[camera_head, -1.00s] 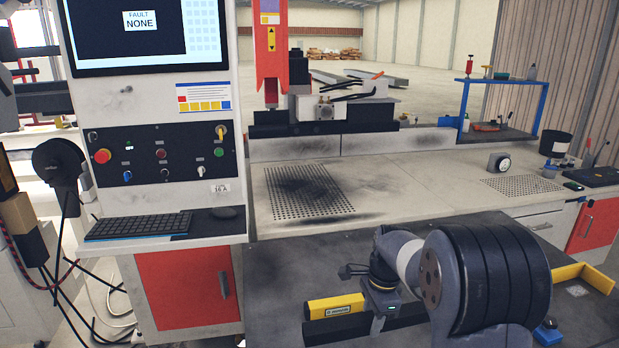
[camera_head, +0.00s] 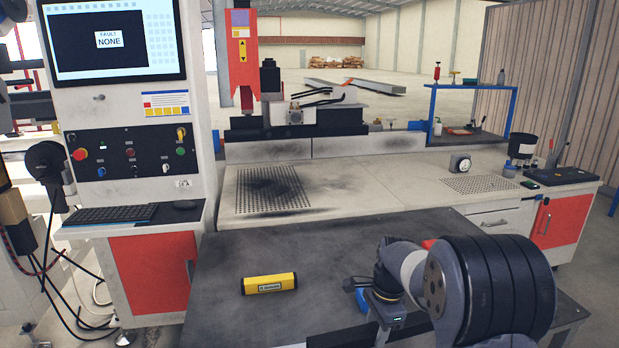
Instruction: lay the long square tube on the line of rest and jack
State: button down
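A dark, straight square bar (camera_head: 338,340), which looks like the long square tube, crosses the bottom of the view. Its left end is above the dark table top and its right part is hidden by my arm. My gripper (camera_head: 388,318) is at the bottom, right of centre, pointing down over the bar. Its fingertips are hidden, but the bar keeps its place under it, so it looks shut on the tube. A small blue part (camera_head: 361,298) shows just behind my gripper. I cannot tell whether it belongs to the rest or the jack.
A yellow labelled block (camera_head: 269,284) lies on the dark table (camera_head: 235,250), left of my gripper. The table around it is clear. Behind stand a pale bench (camera_head: 375,190) with perforated plates and a blue shelf (camera_head: 472,87). A control cabinet (camera_head: 125,150) stands at left.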

jog(key=shift+w+a+f+n, duration=0.15)
jog(key=shift+a+n, duration=0.25)
jog(key=shift+a, duration=0.05)
jog(key=shift+f+n+p, duration=0.1)
jog(key=shift+n+p, duration=0.2)
jog(key=shift+p, duration=0.05)
jog(key=shift+s+d+f+n, duration=0.1)
jog(key=shift+s+n, duration=0.1)
jog(key=shift+n, duration=0.2)
jog(key=n+p, duration=0.1)
jog(key=s+f+n+p, duration=0.1)
jog(key=n, duration=0.2)
jog(key=shift+s+f+g+h+p, duration=0.2)
jog(key=shift+f+g+h+p, duration=0.1)
jog(key=shift+h+p, duration=0.1)
jog(key=s+f+n+p, duration=0.1)
jog(key=n, duration=0.2)
jog(key=s+f+n+p, duration=0.1)
jog(key=n, duration=0.2)
jog(key=s+f+n+p, duration=0.1)
jog(key=n, duration=0.2)
jog(key=shift+s+g+h+p, duration=0.15)
jog(key=shift+g+h+p, duration=0.15)
jog(key=shift+p, duration=0.05)
jog(key=shift+d+r, duration=0.1)
